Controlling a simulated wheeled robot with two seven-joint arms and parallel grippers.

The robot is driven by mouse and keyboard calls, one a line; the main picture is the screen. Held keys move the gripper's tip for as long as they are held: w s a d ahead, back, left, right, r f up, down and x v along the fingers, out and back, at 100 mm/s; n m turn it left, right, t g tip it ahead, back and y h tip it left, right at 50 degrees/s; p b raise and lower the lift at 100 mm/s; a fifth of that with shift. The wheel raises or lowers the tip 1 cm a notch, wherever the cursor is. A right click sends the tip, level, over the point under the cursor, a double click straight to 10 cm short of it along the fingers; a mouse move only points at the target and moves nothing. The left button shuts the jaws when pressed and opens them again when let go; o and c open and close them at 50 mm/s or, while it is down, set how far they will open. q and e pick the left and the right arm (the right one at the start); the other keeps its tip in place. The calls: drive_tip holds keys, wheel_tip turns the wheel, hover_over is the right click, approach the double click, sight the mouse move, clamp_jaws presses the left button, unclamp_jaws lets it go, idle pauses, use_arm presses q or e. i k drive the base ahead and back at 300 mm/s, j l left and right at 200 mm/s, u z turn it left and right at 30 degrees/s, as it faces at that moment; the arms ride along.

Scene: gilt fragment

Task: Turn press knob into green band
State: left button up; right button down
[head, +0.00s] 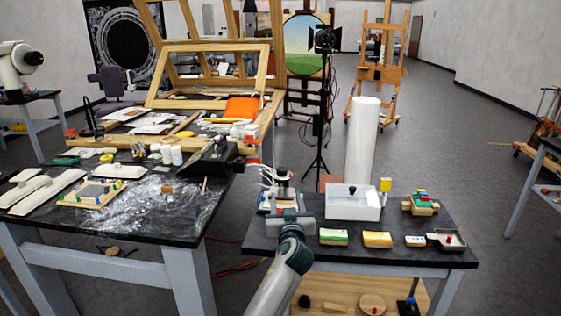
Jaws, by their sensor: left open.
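What looks like the press (282,188) stands at the left end of the small black-topped table, with a dark round knob (282,171) on top and pale curved parts beside it. Its lower part is partly hidden behind my left gripper (287,214). A green band on it is too small to tell, and so is where the knob points. My left gripper is open, just in front of the press; I cannot tell whether it touches anything. My left arm reaches up from the bottom of the picture. My right gripper is not in view.
Green (334,237) and yellow (377,240) packs, a small tray (447,240) and coloured blocks (420,203) lie further right. A cluttered bench (130,232) stands left, across a gap.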

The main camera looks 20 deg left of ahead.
sight(282, 171)
drive_tip(key=i+j, duration=0.75)
drive_tip(key=j+z, duration=0.05)
drive_tip(key=j, duration=0.05)
